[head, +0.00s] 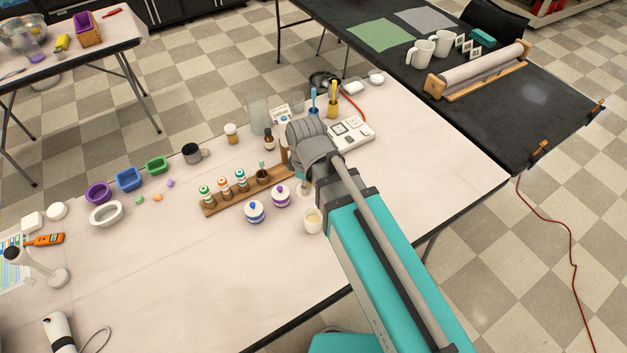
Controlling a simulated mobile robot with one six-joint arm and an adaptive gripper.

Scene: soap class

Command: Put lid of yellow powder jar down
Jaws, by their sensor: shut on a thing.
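An open white jar with pale yellow powder (312,222) stands on the near table, just left of my arm. No lid sits on it. A white jar with a blue band and blue knobbed lid (254,212) and one with a purple band and purple knobbed lid (281,197) stand to its left, both closed. My arm reaches across the table from the lower right, its grey wrist above the end of the wooden rack. My gripper's fingers are hidden behind the wrist and arm. The lid of the yellow powder jar is not visible.
A wooden rack (238,192) with several small bottles stands behind the jars. The table (190,275) is clear in front of the jars.

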